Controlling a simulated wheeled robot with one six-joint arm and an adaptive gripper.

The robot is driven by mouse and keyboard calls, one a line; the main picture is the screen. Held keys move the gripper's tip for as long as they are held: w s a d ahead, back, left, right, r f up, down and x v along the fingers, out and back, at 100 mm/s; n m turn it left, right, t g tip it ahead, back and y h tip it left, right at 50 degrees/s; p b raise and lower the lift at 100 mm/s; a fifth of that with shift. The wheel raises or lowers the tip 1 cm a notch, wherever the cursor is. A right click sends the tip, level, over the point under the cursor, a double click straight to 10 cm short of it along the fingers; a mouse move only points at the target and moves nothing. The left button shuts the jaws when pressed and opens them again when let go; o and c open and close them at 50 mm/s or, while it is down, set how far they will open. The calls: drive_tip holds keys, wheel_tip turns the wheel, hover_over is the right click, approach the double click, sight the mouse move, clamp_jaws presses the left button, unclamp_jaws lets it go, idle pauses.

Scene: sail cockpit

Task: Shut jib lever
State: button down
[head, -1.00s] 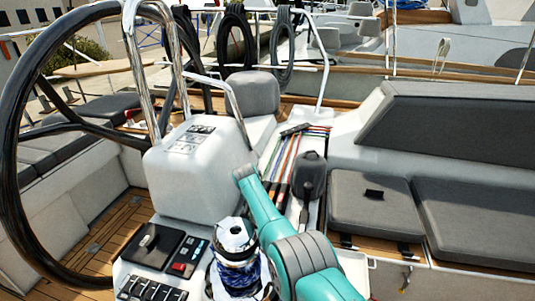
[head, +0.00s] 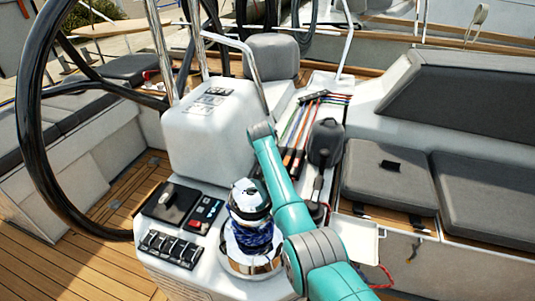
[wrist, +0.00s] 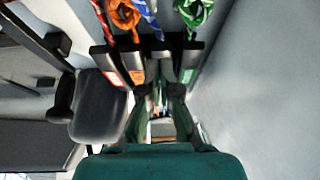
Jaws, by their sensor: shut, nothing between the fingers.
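A row of black rope-clutch levers stands in the head view (head: 298,160), right of my teal arm. In the wrist view they are near: one lever with a red label (wrist: 108,62), one with an orange label (wrist: 133,64) and one with a green label (wrist: 190,62). Another lever (wrist: 160,52) lies between the orange and green ones. I cannot read which is the jib lever. My gripper (wrist: 160,95) is shut and empty, its fingers close below the middle levers. Contact cannot be told. In the head view the gripper is hidden behind my arm.
Coloured ropes (wrist: 125,14) run beyond the levers. A winch with blue rope (head: 252,238) stands left of my arm. A black winch handle (head: 325,142) is right of the levers. A white pedestal (head: 208,140) and steering wheel (head: 30,130) are at left.

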drive_tip(key=v, duration=0.8)
drive_tip(key=shift+w, duration=0.15)
drive_tip(key=shift+r, duration=0.1)
